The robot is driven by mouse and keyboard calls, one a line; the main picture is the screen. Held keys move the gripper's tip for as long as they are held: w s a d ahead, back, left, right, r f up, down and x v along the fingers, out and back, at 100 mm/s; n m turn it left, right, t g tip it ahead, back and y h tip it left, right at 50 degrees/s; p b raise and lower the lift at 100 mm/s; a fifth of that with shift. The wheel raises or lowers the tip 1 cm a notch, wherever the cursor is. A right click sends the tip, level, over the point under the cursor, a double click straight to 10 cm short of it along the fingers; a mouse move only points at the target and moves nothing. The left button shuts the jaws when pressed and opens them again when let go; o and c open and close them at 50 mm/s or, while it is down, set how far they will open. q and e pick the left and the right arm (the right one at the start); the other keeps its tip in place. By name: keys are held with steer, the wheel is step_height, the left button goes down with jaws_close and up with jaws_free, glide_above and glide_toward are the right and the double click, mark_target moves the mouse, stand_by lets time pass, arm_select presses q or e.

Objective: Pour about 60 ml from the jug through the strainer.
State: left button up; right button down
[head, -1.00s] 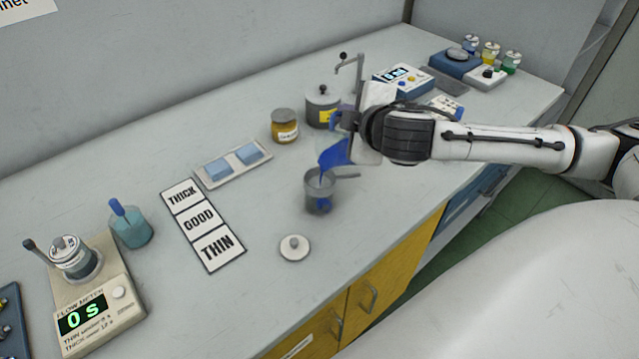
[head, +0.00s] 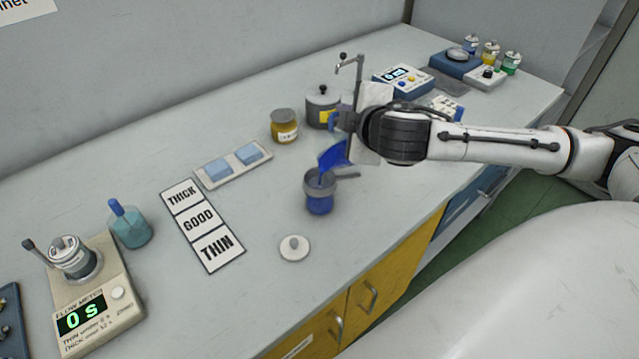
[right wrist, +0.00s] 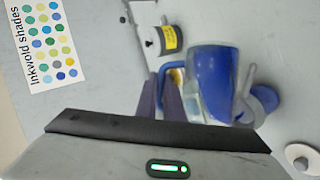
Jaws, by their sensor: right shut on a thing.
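The jug (head: 333,155) is tilted and holds blue liquid, which runs from its lip into the strainer (head: 321,180). In the right wrist view the jug (right wrist: 207,80) shows deep blue, with its handle toward my fingers. The strainer sits on top of a clear cup (head: 319,203) that holds blue liquid; its handle points right. My right gripper (head: 345,125) is shut on the jug's handle, above and to the right of the cup; its fingers (right wrist: 168,95) show in the wrist view. My left gripper is not in view.
A round white lid (head: 295,248) lies in front of the cup. THICK/GOOD/THIN cards (head: 203,224) lie to the left. A grey pot (head: 322,106) and an amber jar (head: 284,126) stand behind. The flow meter (head: 95,305) is at the front left, reading 0 s.

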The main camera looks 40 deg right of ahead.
steer(key=shift+a, duration=0.1)
stand_by(0.6)
steer(key=shift+w+r+n, duration=0.1)
steer(key=shift+n, duration=0.2)
steer(key=shift+r+h+p, duration=0.15)
steer(key=shift+h+p, duration=0.15)
stand_by(0.6)
steer(key=shift+d+f+b, duration=0.3)
steer(key=shift+d+b, duration=0.05)
steer(key=shift+b, duration=0.15)
steer(key=shift+d+r+m+y+p, duration=0.5)
steer(key=shift+r+p, duration=0.1)
steer(key=shift+p, duration=0.2)
steer(key=shift+d+m+y, duration=0.25)
steer(key=shift+m+y, duration=0.05)
steer(key=shift+m, duration=0.1)
steer(key=shift+f, duration=0.1)
steer(key=shift+a, duration=0.15)
